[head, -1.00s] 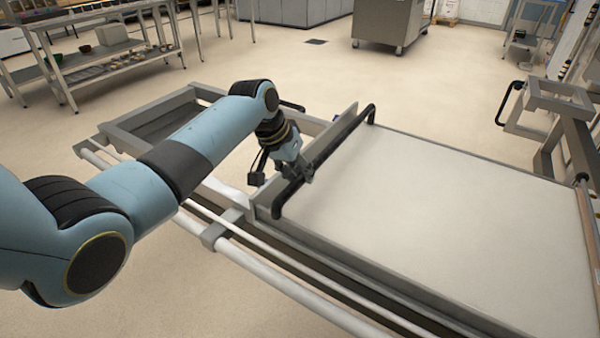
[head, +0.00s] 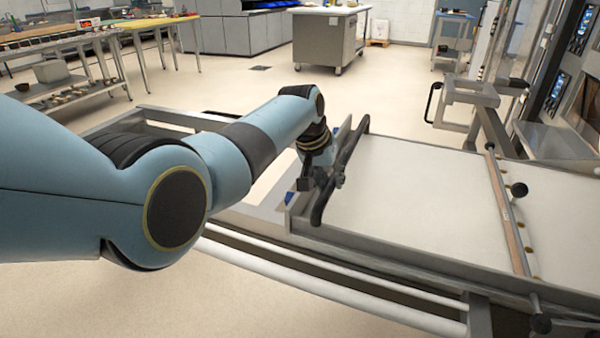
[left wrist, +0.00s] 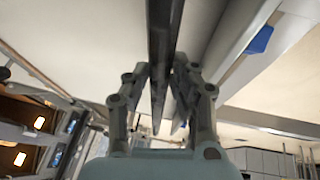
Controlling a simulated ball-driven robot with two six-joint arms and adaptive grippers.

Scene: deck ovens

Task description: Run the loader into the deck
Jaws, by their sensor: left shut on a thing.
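The loader (head: 420,205) is a wide, pale flat bed in a grey metal frame with a dark push bar (head: 347,165) across its near left end. My left gripper (head: 330,182) is shut on that bar toward its front end. In the left wrist view the dark bar (left wrist: 162,60) runs between the two fingers (left wrist: 155,95). The loader's far right part passes under a crossbar with dark knobs (head: 512,210), toward the oven (head: 575,110) at the right edge. My right gripper is not in view.
White side rails (head: 330,290) run along the front of the frame. A grey bracket frame (head: 470,98) with a dark handle stands behind the loader. A steel cabinet (head: 327,40) and a shelved table (head: 65,85) stand farther back. Open floor lies between.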

